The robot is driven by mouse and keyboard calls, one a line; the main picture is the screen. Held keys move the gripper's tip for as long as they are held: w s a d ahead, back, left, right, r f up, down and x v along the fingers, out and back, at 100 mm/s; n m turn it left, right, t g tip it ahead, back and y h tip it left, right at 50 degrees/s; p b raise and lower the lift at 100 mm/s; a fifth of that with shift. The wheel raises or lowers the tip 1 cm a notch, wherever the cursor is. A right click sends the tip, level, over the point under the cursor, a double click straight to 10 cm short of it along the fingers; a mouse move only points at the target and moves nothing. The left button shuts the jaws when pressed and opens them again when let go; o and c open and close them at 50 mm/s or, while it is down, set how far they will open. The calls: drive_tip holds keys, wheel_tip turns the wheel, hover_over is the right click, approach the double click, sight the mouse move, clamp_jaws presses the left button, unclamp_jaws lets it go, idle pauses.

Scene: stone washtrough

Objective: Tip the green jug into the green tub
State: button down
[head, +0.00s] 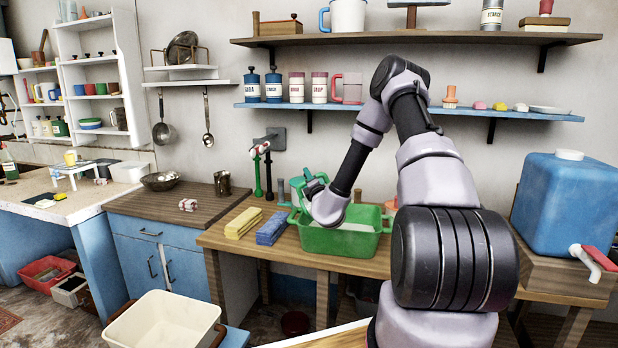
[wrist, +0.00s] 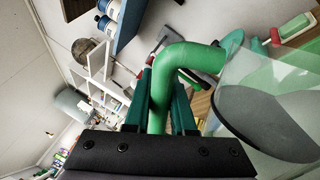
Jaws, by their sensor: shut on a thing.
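The green tub (head: 345,243) stands on the wooden counter, with something pale visible inside it. My gripper (head: 308,192) is over the tub's left back part, largely hidden by my own wrist. In the wrist view my gripper (wrist: 162,90) is shut on the handle of the green jug (wrist: 188,58), with a finger on either side. The jug's see-through body fills the right of that view, with a grey mass inside. The wrist view is turned sideways. In the head view only bits of the jug show, so its exact tilt is unclear.
Yellow (head: 243,222) and blue (head: 272,227) folded cloths lie left of the tub. Green and black taps (head: 262,150) rise behind. A blue shelf (head: 420,111) with tins runs above. A big blue container (head: 567,205) with a spout stands at right.

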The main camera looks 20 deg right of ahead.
drive_tip(key=shift+d, duration=0.1)
drive_tip(key=shift+s+d+f+m+h, duration=0.15)
drive_tip(key=shift+d+m+h, duration=0.25)
drive_tip(key=shift+d+m, duration=0.7)
drive_tip(key=shift+a, duration=0.2)
idle(0.4)
drive_tip(key=shift+s+d+m+h, duration=0.1)
drive_tip(key=shift+d+m+h, duration=0.2)
drive_tip(key=shift+d+m, duration=0.85)
drive_tip(key=shift+m, duration=0.25)
